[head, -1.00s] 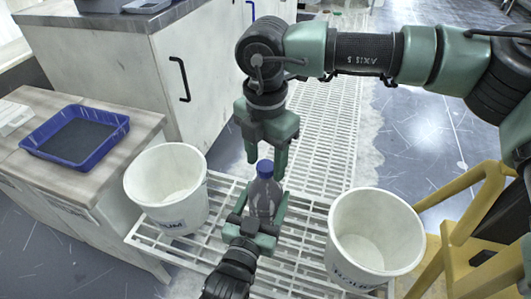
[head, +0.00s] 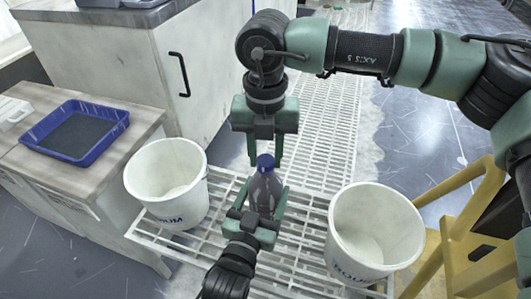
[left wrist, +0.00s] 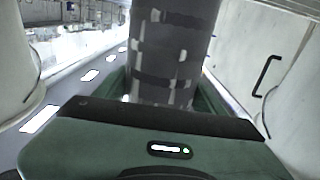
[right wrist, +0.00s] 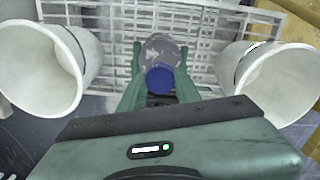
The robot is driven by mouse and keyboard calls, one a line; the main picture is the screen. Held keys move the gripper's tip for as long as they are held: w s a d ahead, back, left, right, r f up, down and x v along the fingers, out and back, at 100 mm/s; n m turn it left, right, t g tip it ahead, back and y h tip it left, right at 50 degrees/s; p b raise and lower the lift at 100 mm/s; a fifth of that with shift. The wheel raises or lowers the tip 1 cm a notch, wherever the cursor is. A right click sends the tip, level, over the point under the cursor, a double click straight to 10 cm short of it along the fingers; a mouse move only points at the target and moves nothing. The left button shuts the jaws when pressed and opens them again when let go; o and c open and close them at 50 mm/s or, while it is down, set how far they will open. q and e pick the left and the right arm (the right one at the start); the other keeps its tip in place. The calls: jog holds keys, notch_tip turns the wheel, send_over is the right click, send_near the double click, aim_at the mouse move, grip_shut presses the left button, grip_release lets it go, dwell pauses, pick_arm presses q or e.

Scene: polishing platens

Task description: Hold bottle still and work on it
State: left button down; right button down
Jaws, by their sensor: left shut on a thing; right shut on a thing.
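A clear bottle with a blue cap (head: 265,162) stands upright in the head view, over a white slatted rack. My left gripper (head: 263,205) comes from the near side and is shut around the bottle's body (head: 263,190). In the left wrist view the greyish see-through body (left wrist: 172,50) rises between its fingers. My right gripper (head: 265,155) points straight down from above and is shut on the cap. In the right wrist view the cap (right wrist: 160,78) lies between its fingers. The cap's threads are hidden.
A white bucket (head: 150,160) stands left of the bottle and another (head: 335,230) stands right, both on the white rack (head: 290,262). A blue tray (head: 40,137) lies on the bench at left. A yellow frame (head: 462,225) is at right.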

jog(key=n, duration=0.9)
jog(key=shift+n, duration=0.3)
jog(key=c, duration=1)
grip_release()
jog(key=shift+r, duration=0.15)
